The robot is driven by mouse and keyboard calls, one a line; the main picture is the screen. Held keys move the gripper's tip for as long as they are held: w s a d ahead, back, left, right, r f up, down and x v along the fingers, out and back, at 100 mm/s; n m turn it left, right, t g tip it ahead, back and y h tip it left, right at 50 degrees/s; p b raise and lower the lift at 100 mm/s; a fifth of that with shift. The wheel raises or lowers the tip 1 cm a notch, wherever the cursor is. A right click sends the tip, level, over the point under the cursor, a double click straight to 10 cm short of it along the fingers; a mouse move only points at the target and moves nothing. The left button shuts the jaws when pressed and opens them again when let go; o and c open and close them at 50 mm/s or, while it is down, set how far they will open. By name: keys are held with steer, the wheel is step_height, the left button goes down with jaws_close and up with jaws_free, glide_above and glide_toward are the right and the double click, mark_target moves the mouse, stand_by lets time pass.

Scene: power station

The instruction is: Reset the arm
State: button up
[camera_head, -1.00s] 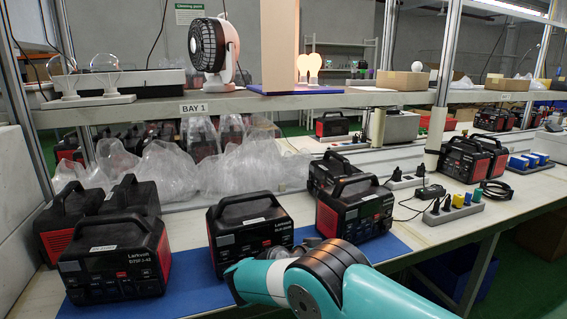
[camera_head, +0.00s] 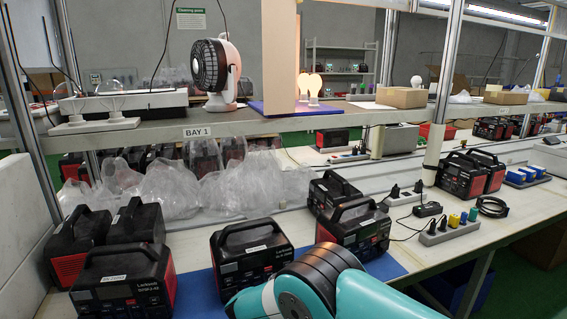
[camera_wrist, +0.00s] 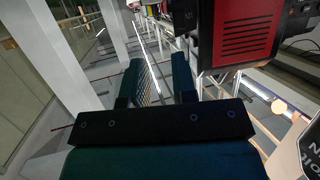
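My arm (camera_head: 330,292), teal with a dark joint, reaches in from the bottom of the head view, in front of the bench. My gripper is outside the head view. In the wrist view my gripper (camera_wrist: 158,80) shows two dark fingers standing apart with a gap between them. Nothing is visible between the fingers. A red and black power station (camera_wrist: 245,35) is close by at the upper right of the wrist view, beside the right finger. I cannot tell whether they touch.
Several black and red power stations (camera_head: 250,258) stand on the bench, some on a blue mat (camera_head: 197,297). Clear plastic bags (camera_head: 175,188) lie behind them. A shelf (camera_head: 290,122) above holds a fan (camera_head: 212,72) and lamps. A power strip (camera_head: 450,232) with plugs is at the right.

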steer(key=shift+w+d+r, duration=0.1)
steer(key=shift+d, duration=0.05)
steer(key=s+d+r+n+g+y, duration=0.1)
steer(key=s+r+n+g+y, duration=0.15)
steer(key=r+n+y, duration=0.4)
steer(key=s+d+r+n+g+y, duration=0.1)
steer(key=s+d+r+g+y, duration=0.15)
steer(key=r, duration=0.65)
steer(key=s+r+n+g+y, duration=0.1)
steer(key=s+r+n+y, duration=0.1)
steer(key=s, duration=0.8)
steer(key=s+r+n+g+y, duration=0.1)
steer(key=s+r+n, duration=0.3)
steer(key=s, duration=0.5)
steer(key=s+a+r+n+g+y, duration=0.1)
steer(key=s+r+n+y, duration=0.2)
steer(key=s, duration=0.7)
steer(key=shift+s+r+n+y, duration=0.3)
steer(key=shift+n+y, duration=0.3)
steer(key=shift+n, duration=0.25)
